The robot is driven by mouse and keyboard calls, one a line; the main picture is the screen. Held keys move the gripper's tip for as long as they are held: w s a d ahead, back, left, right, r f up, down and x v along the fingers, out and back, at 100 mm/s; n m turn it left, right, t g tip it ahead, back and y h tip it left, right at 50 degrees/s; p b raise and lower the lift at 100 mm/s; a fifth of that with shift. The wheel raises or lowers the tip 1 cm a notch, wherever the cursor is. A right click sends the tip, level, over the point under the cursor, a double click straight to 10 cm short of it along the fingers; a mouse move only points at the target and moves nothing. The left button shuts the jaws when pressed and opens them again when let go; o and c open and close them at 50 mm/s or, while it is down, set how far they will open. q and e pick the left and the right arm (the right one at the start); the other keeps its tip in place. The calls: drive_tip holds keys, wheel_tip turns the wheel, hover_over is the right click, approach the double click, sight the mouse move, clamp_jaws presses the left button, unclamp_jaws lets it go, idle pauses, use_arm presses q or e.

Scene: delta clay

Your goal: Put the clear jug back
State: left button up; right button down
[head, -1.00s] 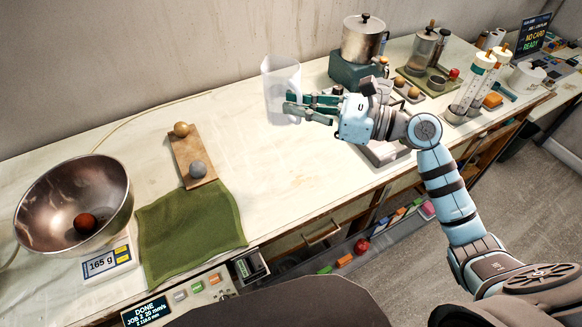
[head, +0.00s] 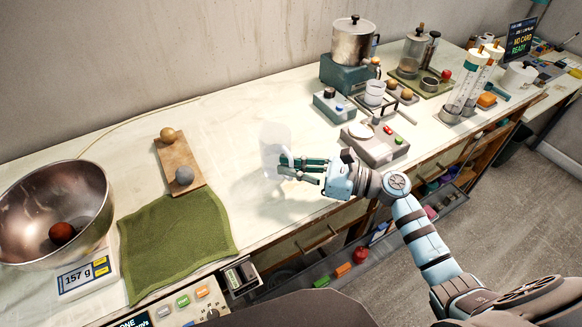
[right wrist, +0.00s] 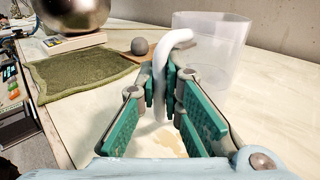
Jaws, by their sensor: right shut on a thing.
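The clear jug (head: 273,145) is upright at the middle of the bench, faint and see-through in the head view. My right gripper (head: 286,168) reaches it from the right and is shut on its handle. In the right wrist view the pale curved handle (right wrist: 162,75) sits between the green finger pads, and the jug's clear wall (right wrist: 212,55) stands beyond it. I cannot tell whether the jug's base touches the bench top. My left gripper is not in view.
Left of the jug are a wooden board (head: 178,156) with two balls, a green cloth (head: 175,240), and a steel bowl (head: 50,210) on a scale reading 157 g. Right are a grey device (head: 375,145) and a pot (head: 353,45). Bare bench surrounds the jug.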

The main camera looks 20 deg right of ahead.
drive_tip(key=c, duration=1.7)
unclamp_jaws()
drive_tip(key=shift+f, duration=0.1)
drive_tip(key=shift+s+d, duration=0.1)
drive_tip(key=v, duration=1.1)
drive_tip(key=shift+s+d+r+b, duration=0.2)
drive_tip(key=shift+d+r+b, duration=0.05)
drive_tip(key=shift+d+b, duration=0.1)
